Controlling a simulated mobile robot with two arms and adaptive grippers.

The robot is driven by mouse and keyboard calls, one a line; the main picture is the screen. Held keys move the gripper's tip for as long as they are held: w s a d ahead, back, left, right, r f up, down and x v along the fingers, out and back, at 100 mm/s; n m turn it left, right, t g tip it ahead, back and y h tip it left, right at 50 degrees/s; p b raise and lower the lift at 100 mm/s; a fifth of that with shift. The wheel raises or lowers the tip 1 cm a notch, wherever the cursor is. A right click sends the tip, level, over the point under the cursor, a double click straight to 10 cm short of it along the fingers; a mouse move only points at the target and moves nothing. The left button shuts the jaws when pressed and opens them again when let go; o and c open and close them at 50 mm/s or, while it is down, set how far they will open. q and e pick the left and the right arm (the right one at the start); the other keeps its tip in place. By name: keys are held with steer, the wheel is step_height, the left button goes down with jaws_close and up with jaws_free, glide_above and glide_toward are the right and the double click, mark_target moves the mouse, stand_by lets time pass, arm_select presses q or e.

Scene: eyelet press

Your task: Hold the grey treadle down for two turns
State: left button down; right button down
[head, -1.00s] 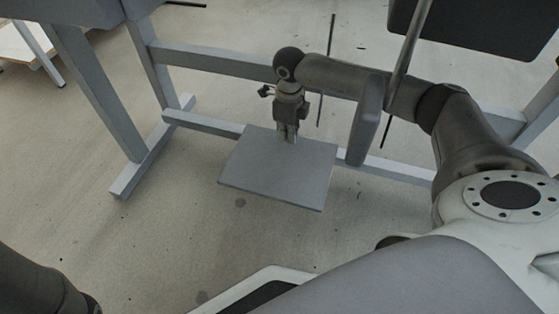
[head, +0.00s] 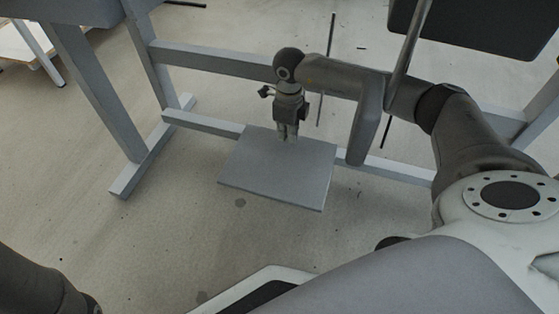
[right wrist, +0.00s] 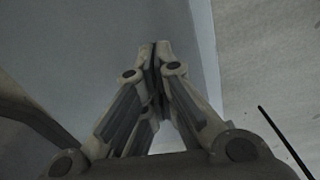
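The grey treadle (head: 275,178) is a flat plate low over the floor, between the legs of a grey frame. My right gripper (head: 289,139) points straight down at the treadle's far edge, with its fingertips at or just over the plate; contact is hard to tell. In the right wrist view the two fingers of the right gripper (right wrist: 155,52) meet at their tips with nothing between them, and the treadle (right wrist: 90,50) fills the left and middle behind them. My left gripper is not in view; only a dark part of my left arm shows at the lower left.
A grey crossbar (head: 205,122) runs low behind the treadle, and a higher bar (head: 215,62) crosses above it. A frame leg (head: 100,90) stands at the left. Thin dark rods stand near my right arm. The floor (head: 150,230) in front of the treadle is clear.

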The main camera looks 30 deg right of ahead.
steer(key=shift+f+b, duration=0.35)
steer(key=shift+f, duration=0.4)
steer(key=shift+f, duration=0.2)
steer(key=shift+f+b, duration=0.6)
steer(key=shift+f, duration=0.35)
stand_by(1.8)
step_height(320, 180, up, 8)
steer(key=p, duration=0.7)
steer(key=shift+p, duration=0.3)
steer(key=shift+r, duration=0.15)
steer(key=shift+s, duration=0.1)
